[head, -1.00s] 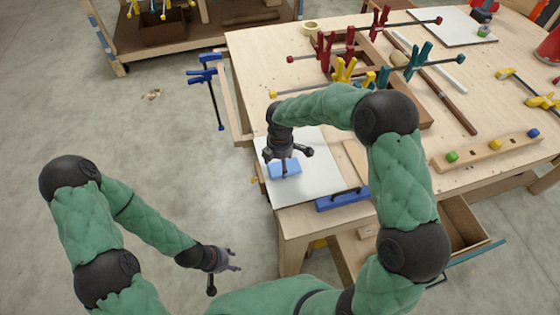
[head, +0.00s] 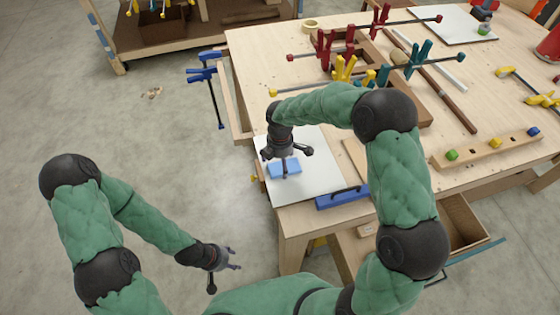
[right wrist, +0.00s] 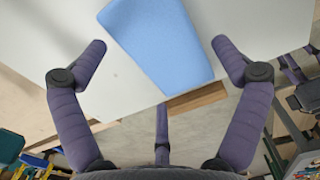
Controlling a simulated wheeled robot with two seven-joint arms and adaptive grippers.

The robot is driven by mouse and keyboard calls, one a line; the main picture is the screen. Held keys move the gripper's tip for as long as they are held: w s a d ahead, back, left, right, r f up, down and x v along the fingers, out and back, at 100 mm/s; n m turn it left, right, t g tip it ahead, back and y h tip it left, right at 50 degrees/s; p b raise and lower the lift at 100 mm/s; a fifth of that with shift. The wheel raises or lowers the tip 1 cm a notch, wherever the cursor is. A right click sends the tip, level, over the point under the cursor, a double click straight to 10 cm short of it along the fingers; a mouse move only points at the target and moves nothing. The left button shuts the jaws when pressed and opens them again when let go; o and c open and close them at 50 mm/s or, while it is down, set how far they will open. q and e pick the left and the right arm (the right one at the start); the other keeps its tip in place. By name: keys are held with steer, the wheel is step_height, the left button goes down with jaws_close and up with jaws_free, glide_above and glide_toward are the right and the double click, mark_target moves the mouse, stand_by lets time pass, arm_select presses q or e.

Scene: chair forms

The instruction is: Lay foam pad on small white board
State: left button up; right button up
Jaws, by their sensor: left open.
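The blue foam pad (head: 293,170) lies flat on the small white board (head: 312,182) at the near left corner of the workbench. My right gripper (head: 286,161) is right above the pad, pointing down, with one dark finger hiding part of it. In the right wrist view, the pad (right wrist: 158,42) lies on the white board (right wrist: 50,40) close to its edge, and the right gripper's fingers (right wrist: 163,62) are spread apart on either side, clear of it. My left gripper (head: 226,266) is open and empty, low over the floor in front of the bench.
Red, yellow and teal clamps (head: 345,70) crowd the bench behind my right arm. A wooden block with coloured knobs (head: 490,148) is at the right. An open drawer (head: 465,225) hangs below.

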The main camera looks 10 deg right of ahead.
mark_target(280, 164)
steer(key=shift+r, duration=0.1)
step_height(280, 164, up, 12)
stand_by(0.7)
